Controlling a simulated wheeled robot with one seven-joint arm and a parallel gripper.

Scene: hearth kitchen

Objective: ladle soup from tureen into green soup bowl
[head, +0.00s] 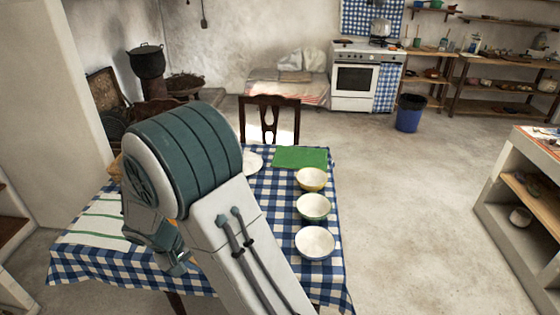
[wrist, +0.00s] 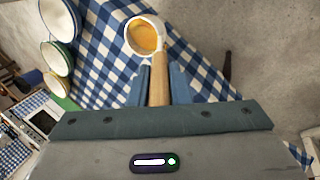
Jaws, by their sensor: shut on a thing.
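My gripper (wrist: 160,80) is shut on the wooden handle of a ladle. The ladle's pale round cup (wrist: 129,37) holds orange soup and is over the checked cloth. The green soup bowl (head: 313,208) is the middle of three bowls on the table's right side. It looks empty inside and also shows in the wrist view (wrist: 57,57), left of the ladle and apart from it. In the head view my arm hides the ladle. I cannot make out the tureen in either view.
A yellow bowl (head: 311,180) stands behind the green one and a white-looking bowl (head: 314,243) in front. A green mat (head: 300,157) lies at the table's far end. A chair (head: 270,118) stands beyond. The floor right of the table is clear.

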